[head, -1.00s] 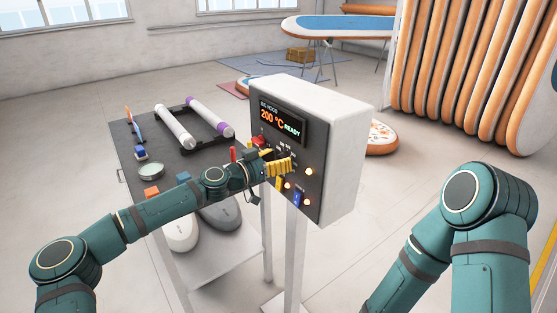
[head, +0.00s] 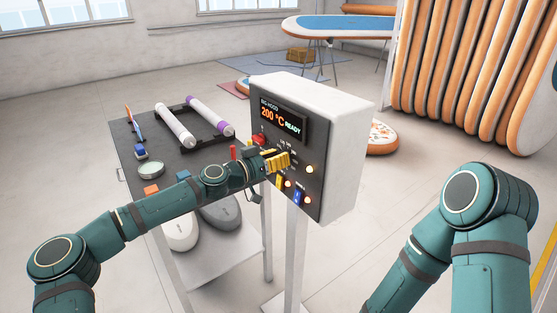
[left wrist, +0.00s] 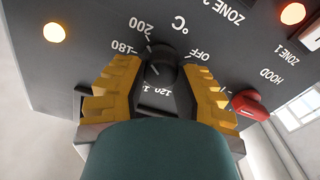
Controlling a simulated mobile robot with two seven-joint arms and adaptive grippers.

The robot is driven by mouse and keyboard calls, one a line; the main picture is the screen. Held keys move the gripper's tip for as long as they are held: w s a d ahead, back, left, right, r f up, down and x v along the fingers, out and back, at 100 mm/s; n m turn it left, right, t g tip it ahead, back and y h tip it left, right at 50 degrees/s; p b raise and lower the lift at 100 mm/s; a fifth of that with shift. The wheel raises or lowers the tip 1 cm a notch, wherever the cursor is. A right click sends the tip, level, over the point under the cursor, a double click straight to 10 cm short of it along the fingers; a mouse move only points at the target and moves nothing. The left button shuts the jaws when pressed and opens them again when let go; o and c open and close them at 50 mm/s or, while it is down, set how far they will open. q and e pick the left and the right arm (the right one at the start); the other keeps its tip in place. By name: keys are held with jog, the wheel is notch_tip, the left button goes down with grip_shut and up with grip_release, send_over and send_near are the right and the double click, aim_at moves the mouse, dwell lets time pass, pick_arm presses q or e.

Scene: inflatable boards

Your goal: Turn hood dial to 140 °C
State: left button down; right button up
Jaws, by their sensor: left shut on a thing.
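The hood control box (head: 345,150) stands on a post with its dark panel facing left. Its display (head: 280,120) reads 200 °C READY. My left gripper (head: 278,161) is at the panel, its yellow fingers covering the dial in the head view. In the left wrist view the black dial (left wrist: 163,62) sits between the two fingers of the gripper (left wrist: 160,72), which are shut on it. Printed marks 200, 180, 120 and OFF surround the dial; other marks are hidden by the fingers. The dial's exact pointer position is hard to tell. My right gripper is out of view.
A red switch (left wrist: 249,104) sits close beside one finger. A dark table (head: 130,165) with rollers stands left, under my left arm. Floor between is clear.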

pick_arm(q)
jog(key=n+b, duration=0.2)
jog(key=n, duration=2)
jog(key=shift+w+f+b, duration=0.1)
jog(key=shift+b, duration=0.2)
jog(key=shift+n, duration=0.4)
jog(key=c, duration=0.6)
grip_release()
jog(key=shift+f, duration=0.1)
jog(key=shift+a, duration=0.1)
